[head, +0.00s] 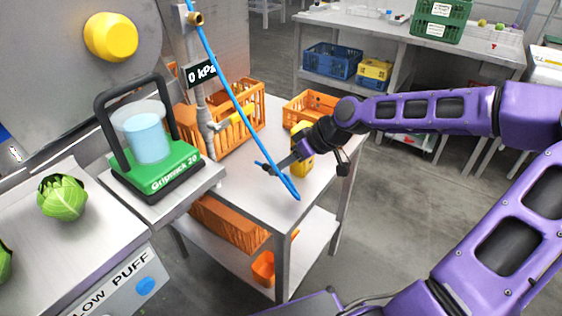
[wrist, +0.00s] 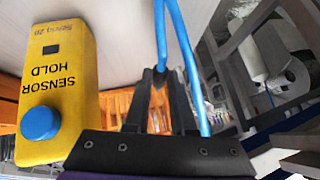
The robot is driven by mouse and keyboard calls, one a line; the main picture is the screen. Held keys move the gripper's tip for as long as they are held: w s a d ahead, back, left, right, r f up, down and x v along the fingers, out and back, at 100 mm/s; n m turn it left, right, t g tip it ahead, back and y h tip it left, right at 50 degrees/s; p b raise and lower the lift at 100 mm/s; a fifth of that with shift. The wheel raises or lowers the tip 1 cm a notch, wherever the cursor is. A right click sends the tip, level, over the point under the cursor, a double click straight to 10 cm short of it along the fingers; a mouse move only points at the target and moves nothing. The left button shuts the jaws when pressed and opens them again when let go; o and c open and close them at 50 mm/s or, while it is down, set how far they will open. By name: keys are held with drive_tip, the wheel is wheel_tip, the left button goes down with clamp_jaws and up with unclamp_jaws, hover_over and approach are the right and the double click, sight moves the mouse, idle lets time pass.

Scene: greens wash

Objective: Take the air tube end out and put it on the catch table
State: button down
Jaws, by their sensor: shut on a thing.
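The blue air tube (head: 240,100) runs from a brass fitting (head: 196,18) on the upright pipe down across the grey table (head: 262,205). It reaches its lowest point near the table's front edge. My gripper (head: 268,167) is above the table, shut on the blue air tube (wrist: 160,35). A short blue piece shows just past the fingertips in the head view. In the wrist view, one blue strand meets the fingertips (wrist: 160,75) and another passes beside the right finger. The tube's exact end is hard to make out.
A yellow SENSOR HOLD box (wrist: 60,85) with a blue button stands close beside my gripper, also in the head view (head: 303,160). Orange crates (head: 240,118) stand at the table's back. A green Gripmack unit (head: 155,172) is left. The table's front middle is largely clear.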

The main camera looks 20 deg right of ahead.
drive_tip(key=shift+f, duration=2.95)
drive_tip(key=c, duration=0.7)
unclamp_jaws()
drive_tip(key=p+v, duration=0.1)
drive_tip(key=v, duration=1.6)
drive_tip(key=shift+s+d+r+p, duration=0.1)
drive_tip(key=shift+s+p, duration=0.1)
drive_tip(key=shift+p, duration=0.2)
